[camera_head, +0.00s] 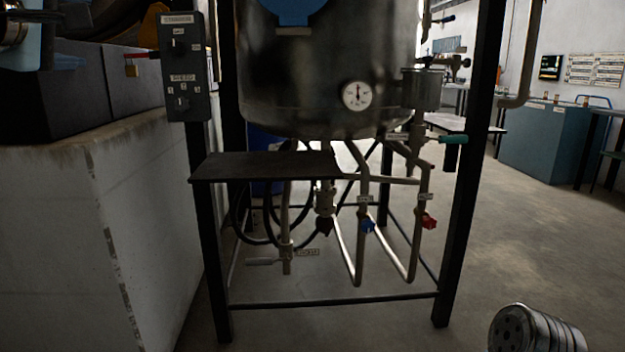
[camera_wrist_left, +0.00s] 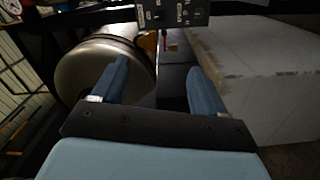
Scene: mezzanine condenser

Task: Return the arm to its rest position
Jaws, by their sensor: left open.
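My left gripper (camera_wrist_left: 158,65) shows in the left wrist view with its two blue fingers spread apart and nothing between them. In that view it points toward a switch box (camera_wrist_left: 172,12) and a concrete block (camera_wrist_left: 250,75); the fingers appear clear of both. A blue and metal piece at the upper left edge of the head view may be part of my left arm, but I cannot tell. My right gripper is in neither view.
A steel vessel (camera_head: 330,75) with a dial gauge (camera_head: 357,95) hangs in a black frame. A dark shelf (camera_head: 265,166) juts out below it. Valves with blue (camera_head: 368,226) and red (camera_head: 429,221) handles sit lower.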

